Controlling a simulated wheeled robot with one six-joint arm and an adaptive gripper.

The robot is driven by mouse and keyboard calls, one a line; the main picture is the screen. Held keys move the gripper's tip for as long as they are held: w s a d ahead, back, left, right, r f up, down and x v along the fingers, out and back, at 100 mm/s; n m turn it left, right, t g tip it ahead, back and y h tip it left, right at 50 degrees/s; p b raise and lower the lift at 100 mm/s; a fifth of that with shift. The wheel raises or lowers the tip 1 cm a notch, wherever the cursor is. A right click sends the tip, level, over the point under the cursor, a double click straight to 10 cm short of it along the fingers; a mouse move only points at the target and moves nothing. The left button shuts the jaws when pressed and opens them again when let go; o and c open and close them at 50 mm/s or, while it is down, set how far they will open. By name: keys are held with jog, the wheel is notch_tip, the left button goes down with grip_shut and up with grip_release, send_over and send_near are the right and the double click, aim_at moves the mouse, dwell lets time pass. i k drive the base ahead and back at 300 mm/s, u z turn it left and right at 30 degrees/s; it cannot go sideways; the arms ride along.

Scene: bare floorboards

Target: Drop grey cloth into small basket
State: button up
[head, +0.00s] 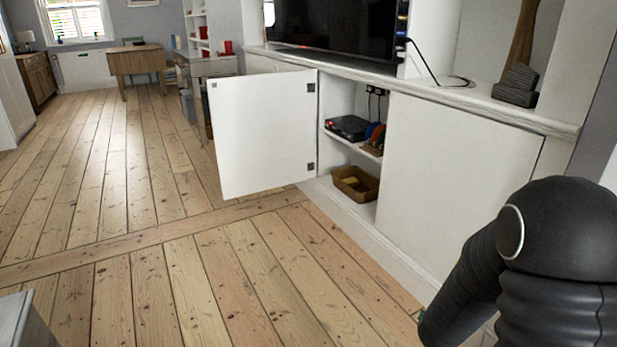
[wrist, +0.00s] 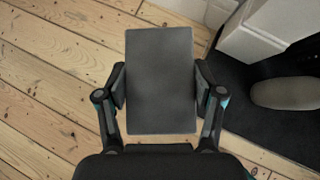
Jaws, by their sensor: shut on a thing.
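A flat grey rectangular piece, seemingly the grey cloth (wrist: 160,75), is between the two fingers of my gripper (wrist: 161,88) in the wrist view. The fingers press on its left and right sides, and it hangs over floorboards. In the head view a small brown basket (head: 346,190) stands on the bottom shelf of the open white cabinet, with something yellowish inside. My gripper and the cloth are out of the head view; only my black arm shows at the lower right, well apart from the basket.
The white cabinet door (head: 262,132) stands open to the left of the basket. A black device (head: 347,127) sits on the shelf above. A closed white door (head: 450,175) is to the right. Floorboards (head: 200,270) in front are clear. A dark mat (wrist: 262,105) lies right in the wrist view.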

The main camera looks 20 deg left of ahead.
aim_at(357, 190)
jog(key=u, duration=0.95)
jog(key=i, duration=2.55)
jog(key=z, duration=0.85)
jog(key=i, duration=0.7)
